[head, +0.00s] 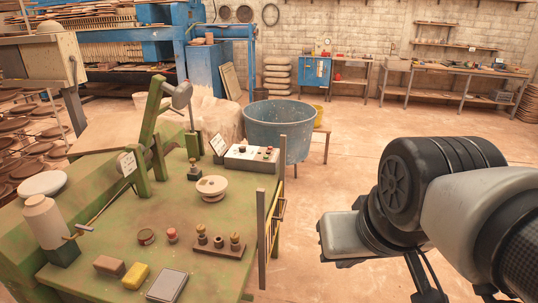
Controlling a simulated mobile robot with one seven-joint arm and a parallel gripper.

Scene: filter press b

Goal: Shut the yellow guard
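I cannot make out a plainly yellow guard panel. At the right edge of the green bench (130,222), an upright frame with two brownish-grey posts (262,238) stands nearly edge-on, with a small bar handle (281,209) on its right side. It may be the guard; I cannot tell whether it is open or shut. My arm comes in from the right. Its grey end block (341,236) hangs over the floor, right of the frame and clear of it. My gripper's fingers do not show, so its opening is hidden.
On the bench are a control box (250,157), a pale round piece (212,187), a yellow block (136,275) and small knobbed parts (218,242). A blue tub (277,128) stands behind. The floor (330,185) between bench and arm is clear.

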